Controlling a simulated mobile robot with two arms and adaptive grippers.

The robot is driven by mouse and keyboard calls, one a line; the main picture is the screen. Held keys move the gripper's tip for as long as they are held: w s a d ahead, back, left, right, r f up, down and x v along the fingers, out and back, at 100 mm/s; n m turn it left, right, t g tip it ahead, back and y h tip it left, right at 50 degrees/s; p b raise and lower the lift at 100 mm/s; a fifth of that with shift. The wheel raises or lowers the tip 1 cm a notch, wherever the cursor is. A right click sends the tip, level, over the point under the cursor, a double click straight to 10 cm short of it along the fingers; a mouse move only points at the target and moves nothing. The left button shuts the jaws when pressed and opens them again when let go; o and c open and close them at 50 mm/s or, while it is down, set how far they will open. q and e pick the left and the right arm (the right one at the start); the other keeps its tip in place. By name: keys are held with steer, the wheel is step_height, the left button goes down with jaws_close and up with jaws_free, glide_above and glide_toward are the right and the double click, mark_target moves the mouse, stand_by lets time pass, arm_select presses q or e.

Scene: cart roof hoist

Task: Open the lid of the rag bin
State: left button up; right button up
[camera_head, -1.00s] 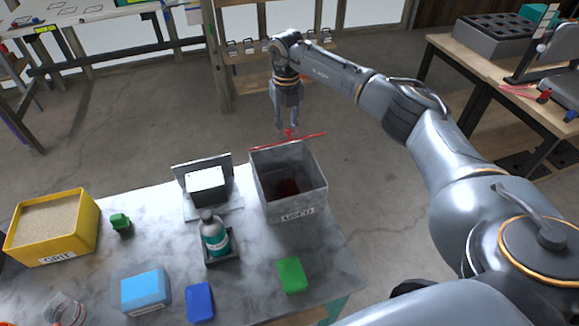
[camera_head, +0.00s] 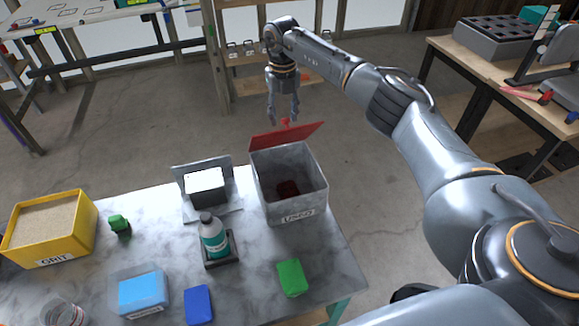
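The rag bin is a grey square bin (camera_head: 296,199) marked USED, at the back right of the marble-topped table. Its red lid (camera_head: 282,137) stands raised along the far rim, tilted, and its face shows as a narrow band. The bin's mouth is uncovered, with something dark red (camera_head: 287,188) inside. A small red knob shows at the lid's top edge. My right gripper (camera_head: 283,118) points down just behind the lid, fingers apart, tips close to the knob; I cannot tell whether they touch it. My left gripper is not in view.
On the table (camera_head: 255,271) are a yellow grit box (camera_head: 55,251), a bottle (camera_head: 214,240) in a dark holder, a grey stand with a white block (camera_head: 206,187), a blue container (camera_head: 142,293) and a green block (camera_head: 292,277). Open floor lies behind the bin.

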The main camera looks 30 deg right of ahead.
stand_by(0.3)
step_height(320, 180, up, 8)
steer(key=p, duration=0.5)
steer(key=shift+s, duration=0.1)
stand_by(0.6)
